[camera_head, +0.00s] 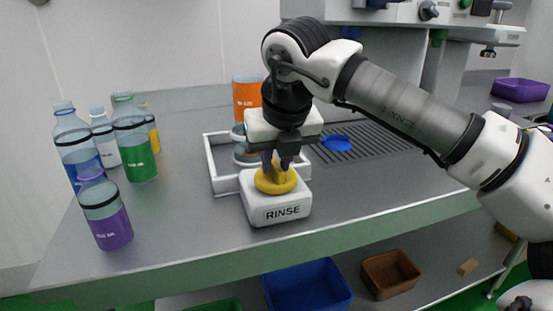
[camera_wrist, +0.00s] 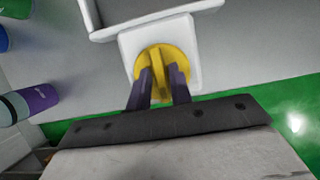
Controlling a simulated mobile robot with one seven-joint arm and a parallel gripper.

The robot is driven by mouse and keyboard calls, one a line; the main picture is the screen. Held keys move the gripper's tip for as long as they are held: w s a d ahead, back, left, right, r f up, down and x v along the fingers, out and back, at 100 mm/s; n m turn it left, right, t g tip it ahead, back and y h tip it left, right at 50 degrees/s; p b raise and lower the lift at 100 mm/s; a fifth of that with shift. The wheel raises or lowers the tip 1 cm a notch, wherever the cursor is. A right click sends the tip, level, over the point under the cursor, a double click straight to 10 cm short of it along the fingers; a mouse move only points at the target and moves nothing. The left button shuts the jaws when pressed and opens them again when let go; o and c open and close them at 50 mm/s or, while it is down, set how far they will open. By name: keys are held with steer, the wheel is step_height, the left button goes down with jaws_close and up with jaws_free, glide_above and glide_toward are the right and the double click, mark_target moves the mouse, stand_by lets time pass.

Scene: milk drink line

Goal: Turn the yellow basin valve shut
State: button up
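The yellow basin valve (camera_head: 276,181) is a round knob with a raised bar handle on a white box labelled RINSE (camera_head: 281,206). In the wrist view the yellow valve (camera_wrist: 162,62) shows from above, its bar running between my two dark fingers. My gripper (camera_head: 277,162) points down onto the valve from above. The fingertips hide part of the knob.
A white-rimmed basin (camera_head: 213,165) adjoins the box at the back, with an orange container (camera_head: 247,95) behind it. Several bottles, including a purple one (camera_head: 105,212), stand at left. A blue lid-like piece (camera_head: 336,143) lies by the drain grooves. The front counter edge is close.

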steer(key=shift+o, duration=1.1)
steer(key=p+v, duration=0.1)
steer(key=v, duration=1.3)
steer(key=shift+f, duration=0.1)
